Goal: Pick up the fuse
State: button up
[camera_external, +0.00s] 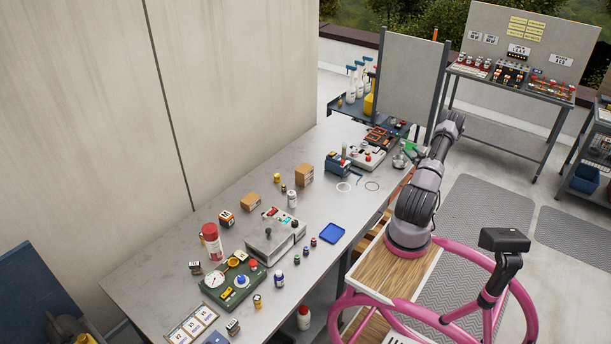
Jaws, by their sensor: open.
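I cannot pick out the fuse for certain; several small items on the grey workbench (190,309) are too small to tell apart. Small dark bottles or cylinders (305,248) stand beside a blue tray (332,233). My arm rises from its pink-ringed base and bends over the far right end of the bench. My gripper (402,159) seems to be there, small and partly hidden by the arm, open above the bench near the grey switch box. I see nothing held in it.
A grey device box (275,237), a green gauge panel (233,283) and a red-capped can (211,243) stand on the near half. Cardboard boxes (304,175) and a blue-grey device (338,164) stand farther along. A grey upright panel (411,77) rises beyond the bench's far end.

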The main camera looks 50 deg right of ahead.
aim_at(404, 145)
jog(key=shift+s+a+f, duration=0.1)
jog(key=shift+s+f, duration=1.1)
jog(key=x, duration=0.4)
jog(key=shift+w, duration=0.25)
jog(key=shift+d+x, duration=0.25)
jog(key=shift+x, duration=2.8)
jog(key=shift+s+r, duration=0.15)
jog(key=shift+r, duration=0.05)
grip_shut()
